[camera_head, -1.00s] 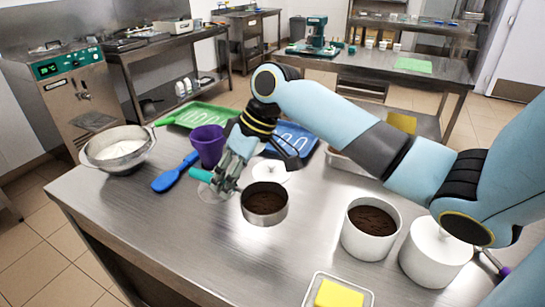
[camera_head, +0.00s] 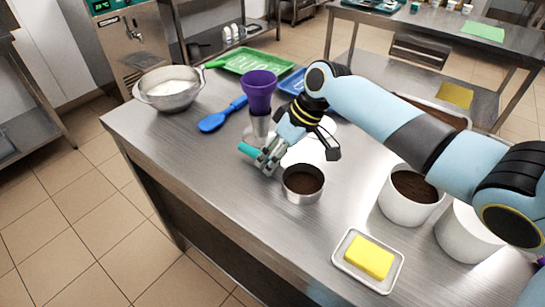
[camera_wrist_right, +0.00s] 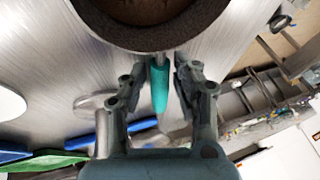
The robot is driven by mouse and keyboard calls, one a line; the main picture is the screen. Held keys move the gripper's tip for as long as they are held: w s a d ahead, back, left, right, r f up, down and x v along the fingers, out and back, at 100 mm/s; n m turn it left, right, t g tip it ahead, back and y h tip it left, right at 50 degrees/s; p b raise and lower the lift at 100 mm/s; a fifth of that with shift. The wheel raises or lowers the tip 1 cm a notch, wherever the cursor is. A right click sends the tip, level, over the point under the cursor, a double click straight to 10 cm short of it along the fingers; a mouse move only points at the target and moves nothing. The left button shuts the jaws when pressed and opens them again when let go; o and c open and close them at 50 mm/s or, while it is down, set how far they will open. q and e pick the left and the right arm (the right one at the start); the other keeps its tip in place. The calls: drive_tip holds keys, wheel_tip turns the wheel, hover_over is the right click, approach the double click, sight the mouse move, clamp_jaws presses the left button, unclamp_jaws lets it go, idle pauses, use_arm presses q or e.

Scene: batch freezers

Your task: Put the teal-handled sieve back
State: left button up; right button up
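The sieve's teal handle (camera_head: 247,150) sticks out to the left of my right gripper (camera_head: 268,160) in the head view. In the right wrist view the handle (camera_wrist_right: 160,92) lies between the two fingers (camera_wrist_right: 162,75), which look closed on it. Just beyond the fingertips is a round metal drum (camera_head: 303,194) with brown contents. It fills the top of the right wrist view, and the handle points at it. Whether they are joined, and whether the drum is clear of the table, I cannot tell. My left gripper is out of view.
A purple cup (camera_head: 259,88) sits on a metal stand behind the gripper. A blue spatula (camera_head: 214,120), a metal bowl (camera_head: 169,92) and a green tray (camera_head: 250,60) are further left and back. The front-left tabletop is clear.

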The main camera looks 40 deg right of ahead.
drive_tip(key=shift+o, duration=0.7)
drive_tip(key=v, duration=1.2)
drive_tip(key=shift+b, duration=0.4)
drive_tip(key=shift+w, duration=0.1)
